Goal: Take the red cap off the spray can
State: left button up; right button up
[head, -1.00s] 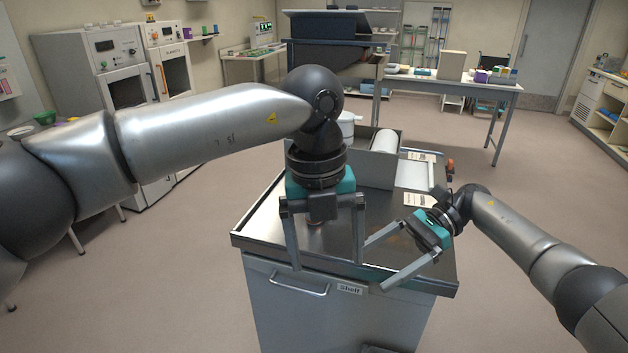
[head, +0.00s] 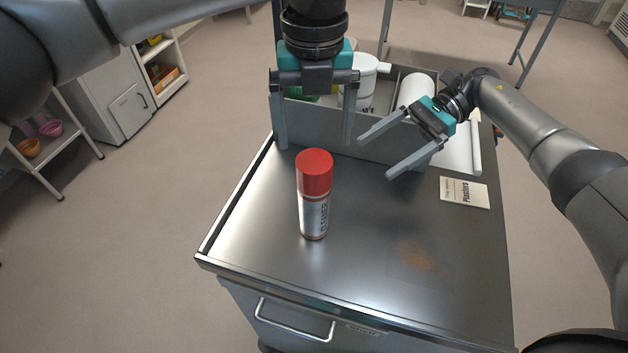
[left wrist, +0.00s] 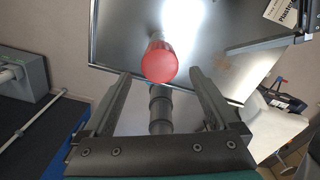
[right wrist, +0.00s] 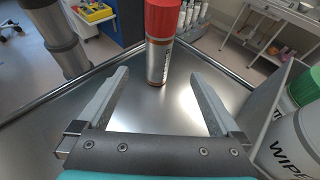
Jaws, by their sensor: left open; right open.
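The spray can (head: 314,214) stands upright on the metal cart top, silver with a red cap (head: 314,172) on it. My left gripper (head: 315,146) is open and empty, with its fingers pointing down above and behind the can in the head view. In the left wrist view the cap (left wrist: 159,64) shows from above, just beyond the fingertips. My right gripper (head: 374,156) is open and empty, to the right of the can. In the right wrist view the can (right wrist: 157,62) and the cap (right wrist: 163,17) stand upright ahead of the open fingers, apart from them.
A grey bin (head: 290,121) at the back of the cart top (head: 270,222) holds a white tub (head: 362,88), a white roll (head: 415,92) and something green. A Plasters card (head: 464,192) lies at the right. A brownish stain (head: 416,255) marks the front right. The front is clear.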

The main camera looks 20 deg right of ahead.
aim_at(314, 161)
pick_arm(q)
jog(key=shift+s, duration=0.15)
pick_arm(e)
jog(key=x, duration=1.5)
jog(key=shift+s+a, duration=0.1)
jog(key=shift+a, duration=0.05)
jog(key=shift+c, duration=0.2)
grip_shut()
pick_arm(q)
jog(key=shift+o, duration=0.3)
jog(key=shift+o, duration=0.2)
jog(key=shift+r, duration=0.3)
notch_tip(314, 161, up, 4)
jog(key=m, duration=0.2)
notch_tip(314, 161, down, 11)
jog(key=shift+f, duration=0.15)
jog(key=shift+c, duration=0.2)
